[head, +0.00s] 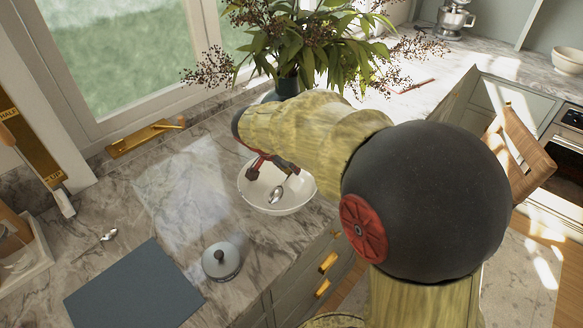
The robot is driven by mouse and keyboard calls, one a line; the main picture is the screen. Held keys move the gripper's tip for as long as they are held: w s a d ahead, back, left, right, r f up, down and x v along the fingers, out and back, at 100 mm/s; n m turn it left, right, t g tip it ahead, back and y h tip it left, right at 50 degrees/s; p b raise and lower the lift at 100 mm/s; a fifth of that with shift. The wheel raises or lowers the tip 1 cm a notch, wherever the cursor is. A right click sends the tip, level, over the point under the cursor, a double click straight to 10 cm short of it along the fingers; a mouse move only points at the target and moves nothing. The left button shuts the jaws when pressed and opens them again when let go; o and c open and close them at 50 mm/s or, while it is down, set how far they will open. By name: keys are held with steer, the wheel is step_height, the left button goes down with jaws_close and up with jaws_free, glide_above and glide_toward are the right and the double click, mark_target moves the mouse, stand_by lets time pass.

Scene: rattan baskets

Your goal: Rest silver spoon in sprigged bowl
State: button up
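A white bowl (249,198) stands on the marble counter near its front edge; I cannot make out a sprig pattern. A silver spoon (275,196) shows against the bowl's inside, bowl end down and handle toward my gripper. I cannot tell whether it touches the bowl. My gripper (270,172) is over the bowl, partly hidden by my arm. A dark fingertip shows at its left, and its grip on the handle is unclear. A second silver spoon (97,244) lies on the counter at the left.
A grey lidded pot (222,262) and a blue-grey mat (135,290) are in front on the counter (190,200). A leafy plant in a dark vase (288,84) stands behind my arm. A wooden tray (30,250) is at far left.

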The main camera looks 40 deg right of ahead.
steer(key=o, duration=0.3)
steer(key=shift+o, duration=0.2)
steer(key=shift+a+r, duration=0.1)
steer(key=v, duration=1.1)
steer(key=shift+a+r, duration=0.2)
steer(key=shift+r, duration=0.15)
stand_by(0.4)
